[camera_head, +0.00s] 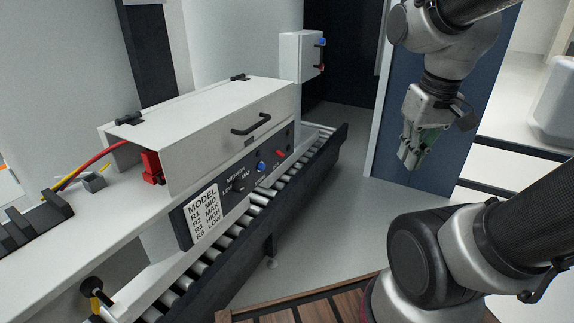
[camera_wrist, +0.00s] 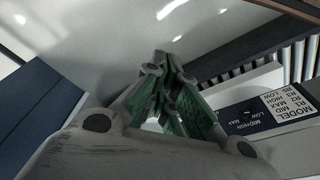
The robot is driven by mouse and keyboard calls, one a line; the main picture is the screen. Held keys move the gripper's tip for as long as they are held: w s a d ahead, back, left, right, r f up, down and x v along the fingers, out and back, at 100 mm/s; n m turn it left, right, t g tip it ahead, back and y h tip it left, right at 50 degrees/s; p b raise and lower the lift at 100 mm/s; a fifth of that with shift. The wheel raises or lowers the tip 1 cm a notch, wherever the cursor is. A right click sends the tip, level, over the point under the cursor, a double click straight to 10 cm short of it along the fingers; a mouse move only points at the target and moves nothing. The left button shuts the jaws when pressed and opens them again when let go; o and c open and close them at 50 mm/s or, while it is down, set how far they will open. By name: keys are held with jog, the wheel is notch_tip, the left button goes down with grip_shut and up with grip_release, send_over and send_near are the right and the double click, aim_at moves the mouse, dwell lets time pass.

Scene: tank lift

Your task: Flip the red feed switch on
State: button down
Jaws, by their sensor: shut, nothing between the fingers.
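A small red switch (camera_head: 280,153) sits on the dark front panel (camera_head: 222,192) of the white machine, right of a blue button (camera_head: 261,166). Its label is too small to read, and I cannot tell its position. My gripper (camera_head: 406,160) hangs pointing down in front of the blue door panel, well right of the machine and apart from it. It is shut and empty. In the wrist view my gripper (camera_wrist: 162,62) shows its green-lined fingers together; part of the panel (camera_wrist: 245,117) is at the right, with the red switch out of sight.
A roller conveyor (camera_head: 262,195) runs below the panel. A black handle (camera_head: 251,124) is on the machine's white cover (camera_head: 215,130). A wall box (camera_head: 300,57) carries blue and red parts. A red connector (camera_head: 152,166) with cables sits left. Open floor (camera_head: 335,215) lies between machine and arm.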

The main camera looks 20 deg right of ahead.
jog(key=w+a+f+m+g+y, duration=0.25)
jog(key=a+f+m+y, duration=0.4)
jog(key=f, duration=0.35)
jog(key=w+a+f+m+g+y, duration=0.1)
jog(key=w+a+f+m+y, duration=0.2)
jog(key=a+f+m+y, duration=0.55)
jog(key=w+d+f+m+t, duration=0.2)
jog(key=w+f+m+t, duration=0.65)
jog(key=w, duration=0.35)
jog(key=w+d+r+m+t+h, duration=0.2)
jog(key=w+t, duration=0.3)
jog(key=w, duration=0.4)
jog(key=shift+d+r+t, duration=0.4)
jog(key=shift+d, duration=0.15)
jog(key=shift+w, duration=0.1)
